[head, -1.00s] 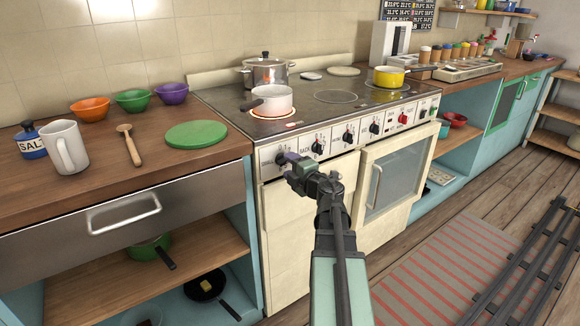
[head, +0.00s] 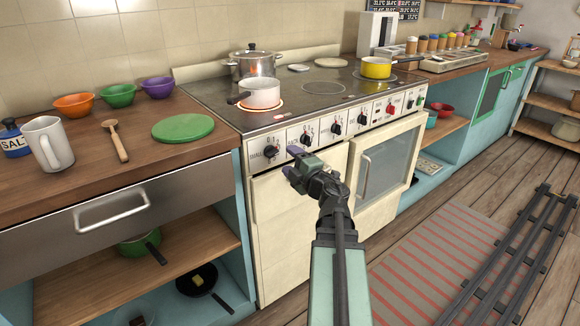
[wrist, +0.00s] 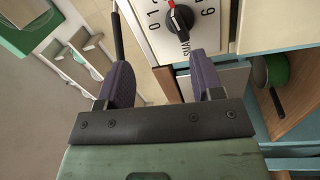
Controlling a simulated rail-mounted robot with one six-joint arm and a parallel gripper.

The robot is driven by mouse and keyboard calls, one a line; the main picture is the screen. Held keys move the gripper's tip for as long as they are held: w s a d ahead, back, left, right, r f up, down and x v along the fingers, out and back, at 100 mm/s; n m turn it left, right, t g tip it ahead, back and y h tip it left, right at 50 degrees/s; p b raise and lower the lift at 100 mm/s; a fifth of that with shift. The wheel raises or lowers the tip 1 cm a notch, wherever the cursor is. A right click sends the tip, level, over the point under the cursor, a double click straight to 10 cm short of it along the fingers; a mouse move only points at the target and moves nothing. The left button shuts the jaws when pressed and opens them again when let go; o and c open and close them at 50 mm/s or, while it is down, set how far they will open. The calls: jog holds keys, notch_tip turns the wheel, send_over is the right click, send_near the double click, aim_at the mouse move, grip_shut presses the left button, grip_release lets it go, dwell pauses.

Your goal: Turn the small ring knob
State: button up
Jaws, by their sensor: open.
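A black knob with a red mark (wrist: 181,18) shows at the top of the wrist view, on a white panel with numbers and a partly hidden label starting "SMA". It looks like the leftmost stove knob (head: 271,151), whose label is too small to read in the head view. My gripper (head: 291,162) is in front of the stove, just right of and below that knob in the picture. In the wrist view my gripper (wrist: 160,62) has its two purple fingers spread, with nothing between them. The knob lies beyond the fingertips, apart from them and nearer the right one.
More knobs, including a red one (head: 391,107), run rightward along the stove front. A pinkish pot (head: 261,94) sits on a glowing ring. The oven door handle (head: 363,177) sticks out right of my gripper. A drawer handle (head: 112,212) is at left.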

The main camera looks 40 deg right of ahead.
jog(key=s+d+r+m+h, duration=0.2)
jog(key=d+r+m+h, duration=0.4)
jog(key=m, duration=0.5)
jog(key=s+d+f+m+g+h, duration=0.2)
jog(key=f+m+g+h, duration=0.15)
jog(key=m, duration=0.65)
jog(key=s+d+f+m+g+h, duration=0.1)
jog(key=d+f+m+g+h, duration=0.2)
jog(key=m, duration=0.7)
jog(key=w+a+f+m+t+y, duration=0.1)
jog(key=w+a+m+t+y, duration=0.4)
jog(key=a+m+y, duration=0.5)
jog(key=w+a+y, duration=0.1)
jog(key=y, duration=0.2)
jog(key=shift+a, duration=0.15)
jog(key=shift+f+t, duration=0.1)
jog(key=shift+t, duration=0.15)
